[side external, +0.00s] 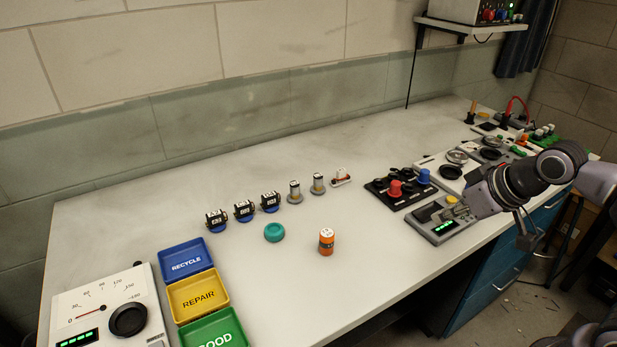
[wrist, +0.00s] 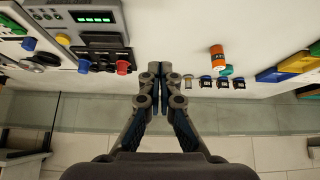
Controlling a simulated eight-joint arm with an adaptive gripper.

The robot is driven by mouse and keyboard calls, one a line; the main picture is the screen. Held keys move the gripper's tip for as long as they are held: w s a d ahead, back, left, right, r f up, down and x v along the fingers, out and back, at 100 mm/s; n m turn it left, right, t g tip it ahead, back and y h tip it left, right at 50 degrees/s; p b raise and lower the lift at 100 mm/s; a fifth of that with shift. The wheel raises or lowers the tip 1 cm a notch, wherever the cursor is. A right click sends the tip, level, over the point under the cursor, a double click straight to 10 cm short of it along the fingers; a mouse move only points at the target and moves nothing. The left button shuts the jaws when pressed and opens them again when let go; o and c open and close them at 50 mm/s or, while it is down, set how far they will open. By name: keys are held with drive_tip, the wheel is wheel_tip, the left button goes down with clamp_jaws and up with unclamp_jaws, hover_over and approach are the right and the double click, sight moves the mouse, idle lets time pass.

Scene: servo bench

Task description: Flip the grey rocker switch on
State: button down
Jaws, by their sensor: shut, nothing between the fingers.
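A grey control box (side external: 440,232) stands near the front edge of the bench, with a green lit display and a dark rocker-like part (side external: 428,211) on top. The box also shows at the upper left of the wrist view (wrist: 112,14), with the dark part (wrist: 102,38) beside its display. I cannot tell the rocker's position. In the wrist view my fingers (wrist: 160,68) are together and empty; contact with the box cannot be told.
A black pad (side external: 384,195) with a red knob (side external: 395,188) and a blue knob (side external: 424,176) stands just behind the box. An orange cylinder (side external: 326,243), a teal puck (side external: 274,232) and coloured trays (side external: 185,258) are to the left. Bare bench lies between.

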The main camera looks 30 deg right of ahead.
drive_tip(key=w+a+r+n+g, duration=0.1)
drive_tip(key=w+a+r+n, duration=0.3)
drive_tip(key=a, duration=0.4)
drive_tip(key=w+a+r+n+g+y, duration=0.1)
drive_tip(key=w+a+r+n, duration=0.1)
drive_tip(key=w+a+r, duration=0.35)
drive_tip(key=w+a+r+n+g, duration=0.1)
drive_tip(key=w+a+r+n, duration=0.3)
drive_tip(key=a, duration=0.6)
drive_tip(key=n+g+h, duration=0.1)
drive_tip(key=n+g, duration=0.1)
drive_tip(key=n, duration=0.6)
hover_over(156, 345)
drive_tip(key=s, duration=0.3)
wheel_tip(156, 345, down, 9)
drive_tip(key=shift+w+r, duration=0.15)
drive_tip(key=shift+w, duration=0.1)
drive_tip(key=f, duration=0.4)
drive_tip(key=w+f, duration=0.1)
drive_tip(key=f, duration=0.4)
drive_tip(key=w+f, duration=0.1)
drive_tip(key=f, duration=0.4)
